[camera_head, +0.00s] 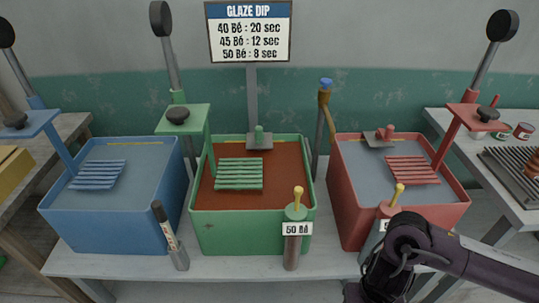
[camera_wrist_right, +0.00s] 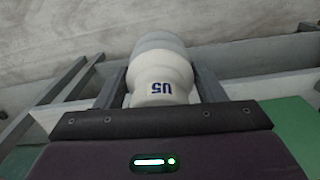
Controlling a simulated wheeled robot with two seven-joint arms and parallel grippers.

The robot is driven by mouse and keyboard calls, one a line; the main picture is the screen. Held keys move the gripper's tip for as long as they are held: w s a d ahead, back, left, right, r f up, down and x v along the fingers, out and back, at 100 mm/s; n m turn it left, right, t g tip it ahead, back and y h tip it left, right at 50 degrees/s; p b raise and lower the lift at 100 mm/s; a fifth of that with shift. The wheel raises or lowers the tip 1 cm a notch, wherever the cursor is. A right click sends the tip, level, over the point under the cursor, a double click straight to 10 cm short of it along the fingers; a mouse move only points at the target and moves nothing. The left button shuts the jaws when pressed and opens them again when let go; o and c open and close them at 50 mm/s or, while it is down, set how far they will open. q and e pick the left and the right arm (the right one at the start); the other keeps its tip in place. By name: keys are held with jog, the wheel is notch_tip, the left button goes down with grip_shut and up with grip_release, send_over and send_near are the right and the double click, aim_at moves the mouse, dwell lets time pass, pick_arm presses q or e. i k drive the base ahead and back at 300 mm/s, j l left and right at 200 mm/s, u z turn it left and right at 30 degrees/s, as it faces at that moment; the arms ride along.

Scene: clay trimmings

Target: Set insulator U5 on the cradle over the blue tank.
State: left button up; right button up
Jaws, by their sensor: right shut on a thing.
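In the head view my right arm is at the lower right, before the red tank, and the insulator is not visible there. The blue tank (camera_head: 108,232) stands at the left, filled with grey-blue liquid. Its blue slatted cradle (camera_head: 97,174) is empty and hangs from a lever arm over the liquid. My left gripper is not in view.
A green tank (camera_head: 250,234) with red-brown liquid and a red tank (camera_head: 345,200) stand to the right, each with an empty slatted cradle. Upright cylinders (camera_head: 291,245) stand along the bench front. Tall levers (camera_head: 170,60) rise behind. A sign (camera_head: 249,32) lists dip times.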

aim_at(98, 173)
jog(key=j+u, duration=0.1)
jog(key=j, duration=0.85)
jog(key=i+j, duration=0.1)
jog(key=j, duration=0.8)
jog(key=i+j+u, duration=0.15)
jog(key=j, duration=0.8)
jog(key=k, duration=0.05)
